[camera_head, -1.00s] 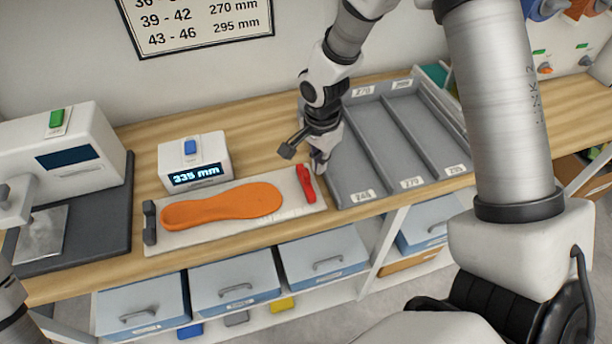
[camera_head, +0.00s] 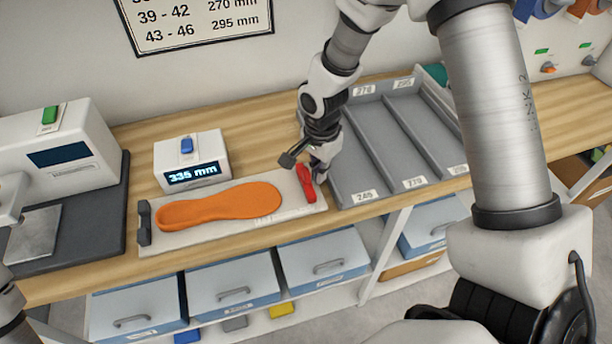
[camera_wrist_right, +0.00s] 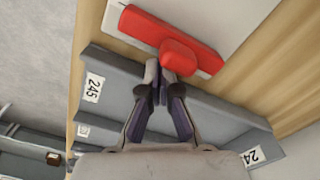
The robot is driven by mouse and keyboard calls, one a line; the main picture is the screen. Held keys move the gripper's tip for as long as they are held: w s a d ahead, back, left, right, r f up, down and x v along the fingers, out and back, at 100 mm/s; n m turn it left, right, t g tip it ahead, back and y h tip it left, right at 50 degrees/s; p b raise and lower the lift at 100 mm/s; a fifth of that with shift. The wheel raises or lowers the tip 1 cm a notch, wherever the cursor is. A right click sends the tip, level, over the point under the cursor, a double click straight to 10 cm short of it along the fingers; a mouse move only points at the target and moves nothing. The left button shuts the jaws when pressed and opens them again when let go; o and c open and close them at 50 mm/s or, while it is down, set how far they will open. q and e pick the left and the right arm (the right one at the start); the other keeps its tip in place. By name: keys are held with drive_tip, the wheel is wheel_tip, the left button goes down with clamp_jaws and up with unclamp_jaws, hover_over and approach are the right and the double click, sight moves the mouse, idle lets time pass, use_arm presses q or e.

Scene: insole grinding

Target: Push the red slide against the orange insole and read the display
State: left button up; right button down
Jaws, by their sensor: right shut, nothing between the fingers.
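The orange insole (camera_head: 225,203) lies flat on a pale measuring board (camera_head: 190,232), its heel end near the grey stop (camera_head: 145,222) at the left. The red slide (camera_head: 306,184) is at the board's right end, with a gap between it and the insole's toe. The display box (camera_head: 192,163) behind the board reads "335 mm". My right gripper (camera_head: 314,174) is shut and empty beside the slide. In the right wrist view its closed fingertips (camera_wrist_right: 157,72) are right at the knob of the red slide (camera_wrist_right: 178,55); I cannot tell whether they touch. My left gripper is not clearly in view.
A grey tray (camera_head: 345,172) with labelled compartments stands just right of the board. A white machine (camera_head: 85,150) on a dark base is at the left. Blue drawers (camera_head: 235,280) sit under the wooden table. A size chart hangs on the wall.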

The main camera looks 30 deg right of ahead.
sight(303, 171)
drive_tip(key=shift+w+a+r+p, duration=0.1)
drive_tip(key=shift+w+a+p, duration=0.05)
drive_tip(key=shift+a+p, duration=0.45)
drive_tip(key=shift+w+a+p, duration=0.15)
drive_tip(key=shift+a+p, duration=0.35)
drive_tip(key=shift+a, duration=0.1)
idle(0.5)
drive_tip(key=shift+w+a, duration=0.1)
drive_tip(key=shift+a, duration=0.2)
drive_tip(key=shift+a+p, duration=0.3)
drive_tip(key=shift+p, duration=0.2)
drive_tip(key=shift+w+a, duration=0.15)
drive_tip(key=shift+a, duration=0.3)
drive_tip(key=shift+a+p, duration=0.3)
drive_tip(key=shift+p, duration=0.1)
drive_tip(key=shift+w+a, duration=0.15)
drive_tip(key=shift+a, duration=0.15)
drive_tip(key=shift+w+a, duration=0.15)
drive_tip(key=shift+a, duration=0.45)
drive_tip(key=shift+d+p, duration=0.1)
drive_tip(key=shift+p, duration=0.25)
idle(0.5)
